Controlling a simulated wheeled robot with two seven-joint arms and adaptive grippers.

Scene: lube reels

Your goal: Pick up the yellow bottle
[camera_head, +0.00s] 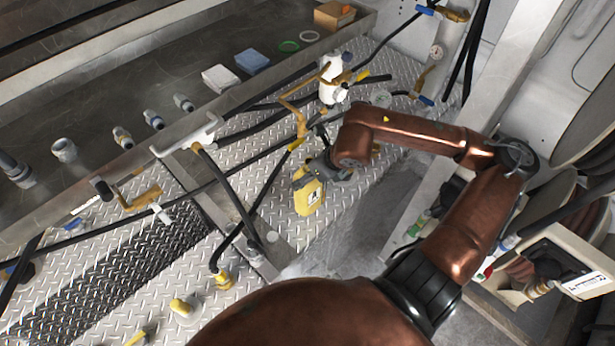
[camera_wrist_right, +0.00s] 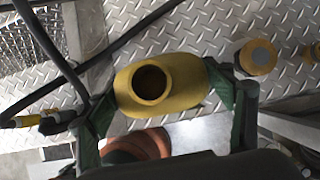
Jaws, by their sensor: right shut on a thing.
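The yellow bottle (camera_head: 308,194) with a pale label stands near the edge of the diamond-plate deck in the head view. In the right wrist view the yellow bottle (camera_wrist_right: 160,86) shows from above, its round dark mouth open. My right gripper (camera_head: 325,168) reaches it from the upper right. In the right wrist view my right gripper (camera_wrist_right: 165,98) has one green-padded finger on each side of the bottle, shut on it. I cannot tell whether the bottle is clear of the deck. My left gripper is not in view.
Black hoses with brass valves (camera_head: 300,118) cross the deck close to the bottle. A steel counter (camera_head: 110,110) with several fittings lies at left. A round yellow-topped thing (camera_wrist_right: 257,56) stands right of the bottle in the wrist view.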

